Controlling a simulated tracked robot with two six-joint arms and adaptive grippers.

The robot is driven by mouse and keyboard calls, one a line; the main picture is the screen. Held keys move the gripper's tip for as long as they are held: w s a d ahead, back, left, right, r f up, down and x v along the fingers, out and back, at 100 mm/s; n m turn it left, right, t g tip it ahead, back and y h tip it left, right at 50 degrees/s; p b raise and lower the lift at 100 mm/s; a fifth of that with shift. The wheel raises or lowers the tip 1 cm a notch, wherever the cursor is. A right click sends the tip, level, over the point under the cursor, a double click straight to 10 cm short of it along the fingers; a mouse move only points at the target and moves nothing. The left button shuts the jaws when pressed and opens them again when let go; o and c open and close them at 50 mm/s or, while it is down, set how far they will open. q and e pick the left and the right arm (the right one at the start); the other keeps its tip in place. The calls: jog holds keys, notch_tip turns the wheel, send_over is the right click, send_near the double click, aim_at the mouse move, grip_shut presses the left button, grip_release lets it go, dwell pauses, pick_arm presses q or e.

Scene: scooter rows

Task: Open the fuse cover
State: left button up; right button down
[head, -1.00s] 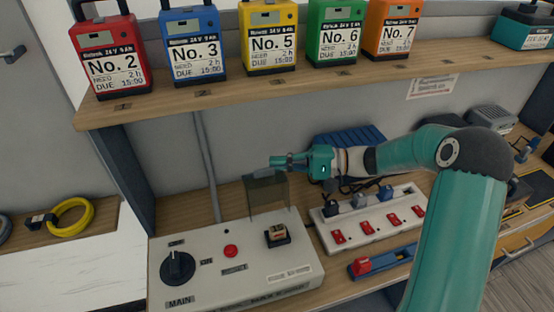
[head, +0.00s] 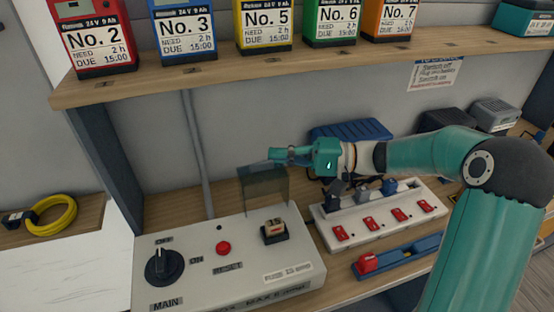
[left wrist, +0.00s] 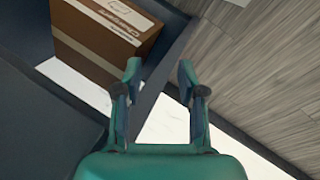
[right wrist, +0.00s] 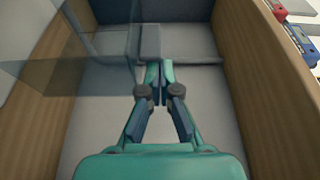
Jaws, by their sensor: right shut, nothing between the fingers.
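The fuse cover (head: 264,188), a smoky see-through flap, stands raised and upright at the back of the grey MAIN switch box (head: 205,280). The fuse (head: 274,227) sits uncovered in its dark holder in front of it. My right gripper (head: 276,154) is shut and empty, its tips at the cover's top edge; I cannot tell whether they touch. In the right wrist view the shut tips (right wrist: 158,72) are beside a see-through panel (right wrist: 85,85), likely the cover. My left gripper (left wrist: 159,72) is open and empty, outside the head view.
A red reset button (head: 223,248) and a black main knob (head: 164,266) are on the box. A power strip (head: 380,215) with red switches stands to the right. Numbered batteries line the shelf (head: 300,65) above. A cardboard box (left wrist: 105,35) is near my left gripper.

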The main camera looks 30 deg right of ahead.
jog(key=shift+d, duration=0.1)
jog(key=v, duration=1.2)
